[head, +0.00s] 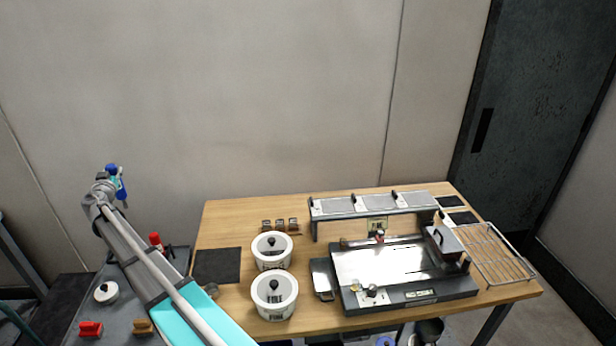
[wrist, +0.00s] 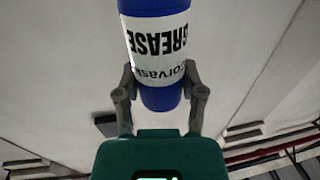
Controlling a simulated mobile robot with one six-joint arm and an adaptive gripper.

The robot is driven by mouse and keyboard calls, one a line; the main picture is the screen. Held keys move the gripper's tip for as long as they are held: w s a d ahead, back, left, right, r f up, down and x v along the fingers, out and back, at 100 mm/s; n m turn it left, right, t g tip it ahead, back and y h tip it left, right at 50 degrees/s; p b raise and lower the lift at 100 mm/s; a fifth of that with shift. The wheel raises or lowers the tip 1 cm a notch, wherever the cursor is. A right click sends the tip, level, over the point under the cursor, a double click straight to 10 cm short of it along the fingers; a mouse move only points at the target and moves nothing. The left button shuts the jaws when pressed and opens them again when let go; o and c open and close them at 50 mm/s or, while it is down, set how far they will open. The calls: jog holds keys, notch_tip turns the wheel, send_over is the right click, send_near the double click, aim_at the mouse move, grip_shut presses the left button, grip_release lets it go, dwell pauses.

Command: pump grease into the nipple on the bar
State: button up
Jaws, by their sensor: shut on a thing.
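My gripper (wrist: 160,72) is shut on a blue grease container (wrist: 158,30) with a white label reading "GREASE", its fingers on either side of the lower part. The container's far end is cut off in the wrist view. In the head view my arm reaches up at the far left, and the blue container (head: 112,169) is held high, well away from the table. On the table a machine (head: 440,292) with a bright tray has a thin dark bar (head: 405,239) along its back, with a small reddish fitting (head: 380,237) at it. I cannot tell whether this is the nipple.
The wooden table (head: 225,215) holds two white lidded tubs (head: 273,301), a dark mat (head: 217,266), a raised grey shelf (head: 372,205) and a wire rack (head: 495,255). A grey side surface (head: 118,318) at left carries small red and white items. A wall stands behind.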

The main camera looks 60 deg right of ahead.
notch_tip(320, 180, up, 8)
jog(key=p, duration=0.6)
jog(key=shift+p, duration=0.35)
jog(key=shift+d, duration=0.1)
